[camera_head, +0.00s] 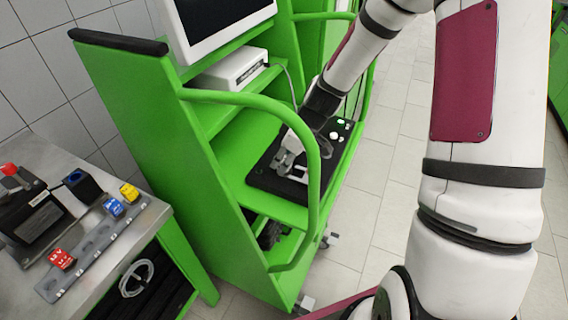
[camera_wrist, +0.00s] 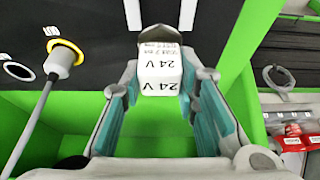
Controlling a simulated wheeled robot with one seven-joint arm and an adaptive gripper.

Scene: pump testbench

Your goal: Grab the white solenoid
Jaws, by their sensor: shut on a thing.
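The white solenoid (camera_wrist: 160,76), a small white block marked "24 V", sits between the teal-padded fingers of my gripper (camera_wrist: 163,90) in the wrist view. My gripper is shut on it, one finger on each side. The solenoid is at the edge of a black panel (camera_wrist: 205,25); I cannot tell whether it is still seated there. In the head view my gripper (camera_head: 290,162) is low over the black panel (camera_head: 265,178) on the green cart's shelf. My gripper largely hides the solenoid there.
The green cart's curved handle (camera_head: 312,140) rises close beside my gripper. A cabled plug in a yellow ring (camera_wrist: 66,57) is left of the solenoid. A metal workbench (camera_head: 145,220) with red, blue and yellow blocks stands at left.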

